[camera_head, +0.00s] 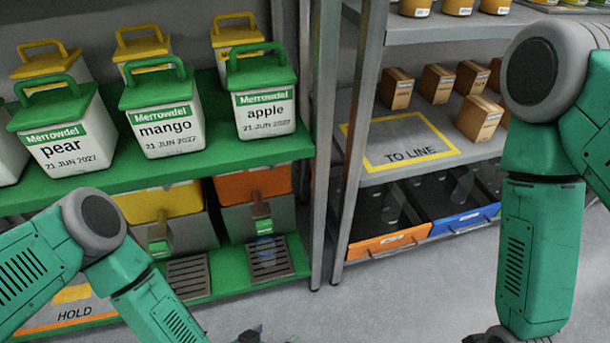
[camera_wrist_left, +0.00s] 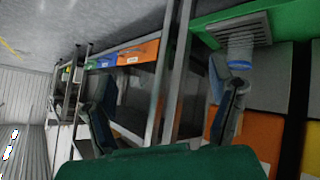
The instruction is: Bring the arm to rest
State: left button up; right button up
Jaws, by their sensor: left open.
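My left arm (camera_head: 150,290) comes in from the lower left in the head view and reaches down past the bottom edge. Only a dark bit of the left gripper (camera_head: 250,338) shows there, over the grey floor. In the left wrist view the two dark fingers of the left gripper (camera_wrist_left: 167,95) stand wide apart with nothing between them. My right arm (camera_head: 540,250) hangs down at the right of the head view. Its lower end is cut off by the bottom edge, and its fingers do not show.
Green shelf (camera_head: 220,155) carries tubs labelled pear (camera_head: 65,145), mango (camera_head: 165,128) and apple (camera_head: 264,112). Below, a clear cup (camera_head: 264,226) stands on a drip grate (camera_head: 270,260) under the orange dispenser (camera_head: 250,184). A grey rack (camera_head: 345,150) stands right. Floor between the arms is clear.

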pick_arm(q)
jog(key=s+a+r+g+y+p, duration=0.2)
jog(key=s+a+r, duration=0.2)
jog(key=a+r, duration=0.2)
jog(key=s+a+r+n+g+y+p, duration=0.1)
jog(key=s+a+r+g+y+p, duration=0.1)
jog(key=s+a+r, duration=0.2)
jog(key=s+a+r+n+g+y+p, duration=0.1)
jog(key=s+a+r+g+y, duration=0.1)
jog(key=a+r, duration=0.7)
jog(key=shift+s+a+r+g+p, duration=0.3)
jog(key=shift+s+a+g+p, duration=0.15)
jog(key=shift+s+a, duration=0.55)
pick_arm(e)
notch_tip(320, 180, up, 7)
jog(key=shift+f, duration=0.15)
pick_arm(q)
jog(key=shift+w+a, duration=0.1)
jog(key=shift+c, duration=0.4)
pick_arm(e)
jog(key=shift+c, duration=0.4)
